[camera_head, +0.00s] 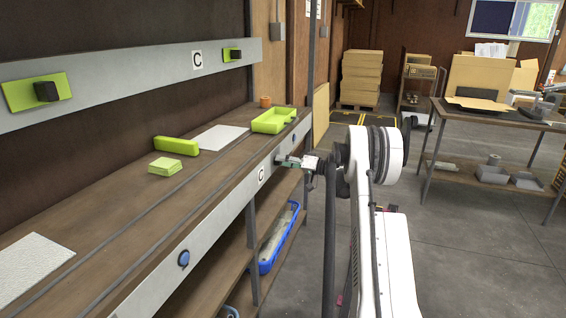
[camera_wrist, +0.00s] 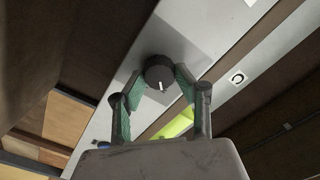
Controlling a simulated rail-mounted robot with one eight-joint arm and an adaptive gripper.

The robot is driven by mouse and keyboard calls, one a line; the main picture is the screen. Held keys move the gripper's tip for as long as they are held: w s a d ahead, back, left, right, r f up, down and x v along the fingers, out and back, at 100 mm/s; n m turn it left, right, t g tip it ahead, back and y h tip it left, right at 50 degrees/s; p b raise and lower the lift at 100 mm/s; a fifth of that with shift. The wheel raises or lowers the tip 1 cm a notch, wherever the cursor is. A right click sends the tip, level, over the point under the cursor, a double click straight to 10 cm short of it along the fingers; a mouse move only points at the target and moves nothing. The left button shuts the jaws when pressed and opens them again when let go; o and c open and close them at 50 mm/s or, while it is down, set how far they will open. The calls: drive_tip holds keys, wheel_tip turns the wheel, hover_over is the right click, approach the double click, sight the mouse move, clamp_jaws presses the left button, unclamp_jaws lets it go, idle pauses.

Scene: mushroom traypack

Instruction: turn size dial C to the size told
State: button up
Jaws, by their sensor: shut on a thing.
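Size dial C is a dark round knob (camera_wrist: 159,70) with a white pointer line, on a grey rail in the wrist view. The line points toward the bottom of that picture, toward my gripper. My gripper (camera_wrist: 157,88) has its two green-padded fingers on either side of the knob and is shut on it. In the head view my gripper (camera_head: 289,161) is at the grey front rail (camera_head: 225,211), just above a white label marked C (camera_head: 261,175). The dial itself is mostly hidden there by the gripper. I cannot read any size marks.
A blue knob (camera_head: 184,258) is on the same rail nearer me. The bench holds a green tray (camera_head: 270,127), a green bar (camera_head: 176,146) and a stack of green pieces (camera_head: 165,167). A blue crate (camera_head: 266,265) is on the shelf below.

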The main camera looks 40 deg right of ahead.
idle(0.3)
drive_tip(key=o, duration=1.1)
drive_tip(key=shift+o, duration=0.2)
drive_tip(key=v, duration=1.2)
